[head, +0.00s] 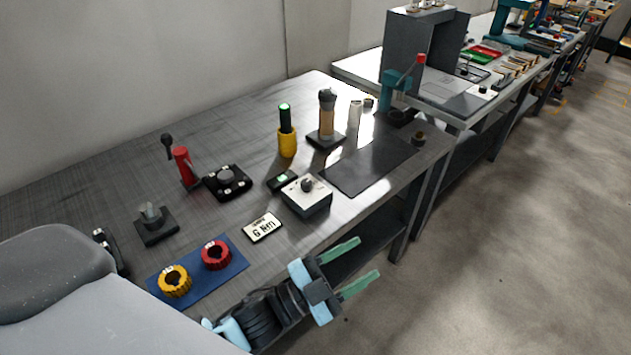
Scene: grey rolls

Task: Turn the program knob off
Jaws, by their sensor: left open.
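A white-topped box with a dark round knob (306,184) on it stands near the front edge of the grey workbench (95,190); this looks like the program knob. Its pointer setting is too small to read. A second knob, grey on a black square base with pale marks (226,176), sits to its left; I cannot tell for sure which one is the program knob. My left gripper (368,257) is open and empty, with green fingers spread. It is off the bench's front edge, below and right of the white box, apart from it. My right gripper is not in view.
A label plate (262,228), a small green-lit display (282,180) and a yellow-based green lamp (287,145) stand close around the box. A blue mat (205,284) holds yellow and red rings. A dark flat plate (368,163) lies right of the box.

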